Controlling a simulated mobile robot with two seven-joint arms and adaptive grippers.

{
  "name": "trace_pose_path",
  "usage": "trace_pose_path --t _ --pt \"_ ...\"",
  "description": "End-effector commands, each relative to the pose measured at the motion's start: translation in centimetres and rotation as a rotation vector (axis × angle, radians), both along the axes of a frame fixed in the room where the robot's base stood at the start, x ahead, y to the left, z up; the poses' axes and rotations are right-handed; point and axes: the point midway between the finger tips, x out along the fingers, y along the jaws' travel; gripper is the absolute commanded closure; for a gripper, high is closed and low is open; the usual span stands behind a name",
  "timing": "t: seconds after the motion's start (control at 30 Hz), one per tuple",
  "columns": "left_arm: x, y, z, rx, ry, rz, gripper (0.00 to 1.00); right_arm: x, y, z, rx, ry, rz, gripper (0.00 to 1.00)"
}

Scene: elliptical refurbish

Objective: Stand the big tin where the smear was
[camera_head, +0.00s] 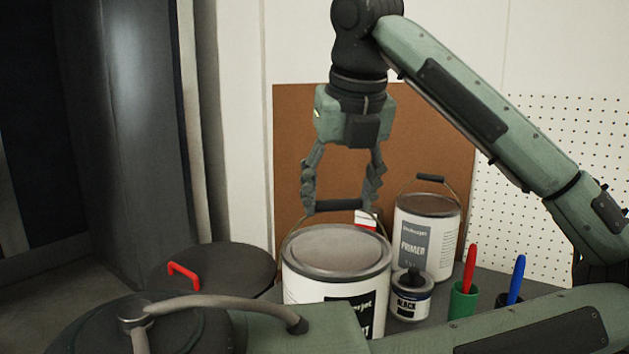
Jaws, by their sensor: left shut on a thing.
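The big tin (312,288) is a white paint tin with a grey lid and a black label, at the lower centre. Its wire handle stands up with a black grip (340,206) on top. My left gripper (341,200) points down over the tin, with its fingers shut on the handle grip. My own arm hides the base of the tin, so I cannot tell whether it touches the table. No smear shows. My right gripper is not in view.
A white primer tin (442,232) stands behind right. A red handle (183,273) shows left. A brown board (290,150) stands behind.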

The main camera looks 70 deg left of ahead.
Motion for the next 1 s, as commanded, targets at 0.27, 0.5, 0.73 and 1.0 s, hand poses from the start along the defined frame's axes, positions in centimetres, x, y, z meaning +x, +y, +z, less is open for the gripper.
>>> trace_pose_path --t 0.27,0.5,0.73,1.0 --pt "0.7 0.0 -0.9 0.008 0.000 -0.001 1.00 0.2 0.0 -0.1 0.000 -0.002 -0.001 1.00" --pt "0.7 0.0 -3.5 0.009 0.000 -0.002 1.00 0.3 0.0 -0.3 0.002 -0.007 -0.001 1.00" --pt "0.7 0.0 -4.1 0.009 -0.002 -0.002 1.00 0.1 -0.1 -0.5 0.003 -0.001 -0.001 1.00" --pt "0.7 0.1 -4.2 0.009 -0.002 -0.002 1.00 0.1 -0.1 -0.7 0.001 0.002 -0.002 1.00"
